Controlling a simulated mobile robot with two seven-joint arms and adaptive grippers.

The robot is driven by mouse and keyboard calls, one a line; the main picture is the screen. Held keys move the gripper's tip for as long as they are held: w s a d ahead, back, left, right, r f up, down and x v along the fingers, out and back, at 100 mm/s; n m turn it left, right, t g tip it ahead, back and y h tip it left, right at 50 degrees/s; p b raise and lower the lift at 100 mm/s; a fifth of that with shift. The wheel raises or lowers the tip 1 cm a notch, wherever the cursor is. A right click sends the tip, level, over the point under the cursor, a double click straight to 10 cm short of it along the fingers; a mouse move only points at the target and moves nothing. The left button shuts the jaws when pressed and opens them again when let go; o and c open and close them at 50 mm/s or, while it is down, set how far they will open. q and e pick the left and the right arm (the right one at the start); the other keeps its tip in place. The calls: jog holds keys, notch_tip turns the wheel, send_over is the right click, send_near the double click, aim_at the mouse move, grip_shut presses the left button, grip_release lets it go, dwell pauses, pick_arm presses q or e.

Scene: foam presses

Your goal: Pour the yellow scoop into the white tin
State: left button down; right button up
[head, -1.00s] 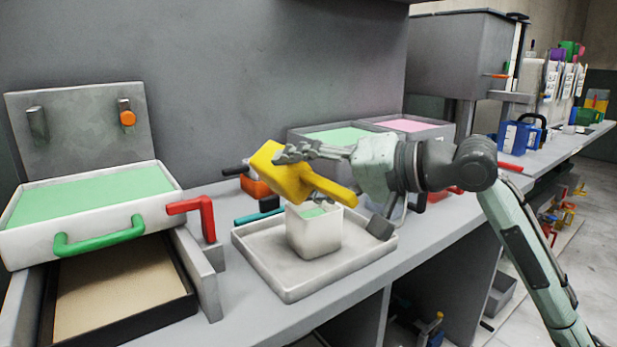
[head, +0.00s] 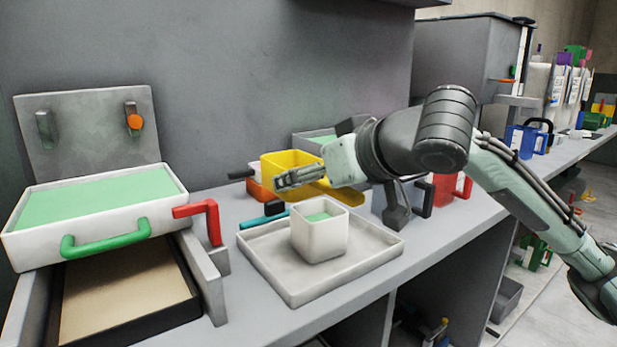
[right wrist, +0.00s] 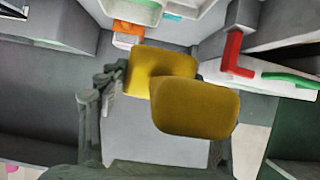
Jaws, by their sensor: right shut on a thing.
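The yellow scoop (head: 290,163) is at my right gripper (head: 285,181) in the head view, looking roughly level above and behind the tray. The fingers are closed at it and hide part of it; its contents cannot be seen. In the right wrist view the scoop (right wrist: 195,108) fills the middle. The white tin (head: 320,240) stands upright with green material (head: 318,217) inside. The gripper and scoop are behind and above the tin, apart from it. My left gripper is not in view.
The tin stands on a shallow grey tray (head: 265,265). At the left are a white box of green material (head: 15,245) with a green handle and a red lever (head: 212,220). A teal tool (head: 262,221) lies behind the tray. Grey bins stand behind my right arm.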

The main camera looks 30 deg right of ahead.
jog(key=shift+r, duration=1.5)
